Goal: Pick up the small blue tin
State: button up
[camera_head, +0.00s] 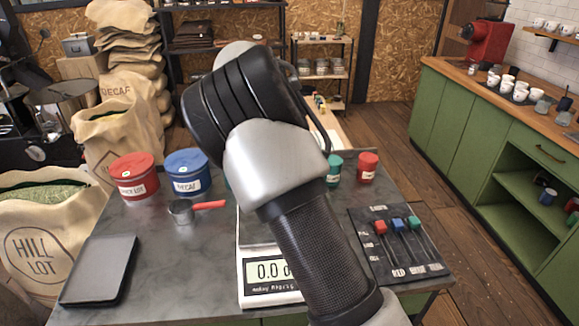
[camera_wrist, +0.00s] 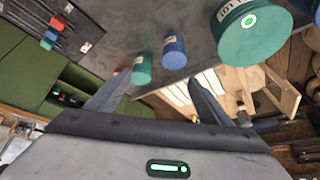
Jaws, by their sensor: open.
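The small blue tin (camera_wrist: 174,52) shows in the wrist view, near the table edge, beside the small green tin (camera_wrist: 142,69). In the head view my arm hides it. My gripper (camera_wrist: 160,82) is open and empty in the wrist view, its two fingers spread. The small blue tin lies ahead of the gap between them, apart from both fingers. The small green tin is close to the left finger in the picture. In the head view my gripper is hidden behind my arm.
A large green tin (camera_wrist: 252,35) stands near the small blue tin. The small red tin (camera_head: 367,167) is right of the small green tin (camera_head: 334,169). Large red (camera_head: 135,177) and blue (camera_head: 187,173) tins, a scoop (camera_head: 182,211) and a scale (camera_head: 268,292) share the table.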

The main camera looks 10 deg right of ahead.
jog(key=shift+t+h, duration=0.3)
jog(key=shift+h, duration=0.2)
jog(key=w+f, duration=0.2)
jog(key=f, duration=0.2)
jog(key=w+f, duration=0.2)
jog(key=f, duration=0.2)
jog(key=w+f, duration=0.3)
jog(key=f, duration=0.1)
jog(key=shift+w+d+f, duration=0.1)
jog(key=shift+d+f, duration=0.15)
jog(key=shift+d, duration=0.15)
jog(key=shift+s+x, duration=0.2)
jog(key=shift+x, duration=2.85)
jog(key=shift+a+f, duration=0.1)
jog(key=shift+f, duration=0.05)
jog(key=c, duration=1.1)
jog(key=shift+c, duration=0.3)
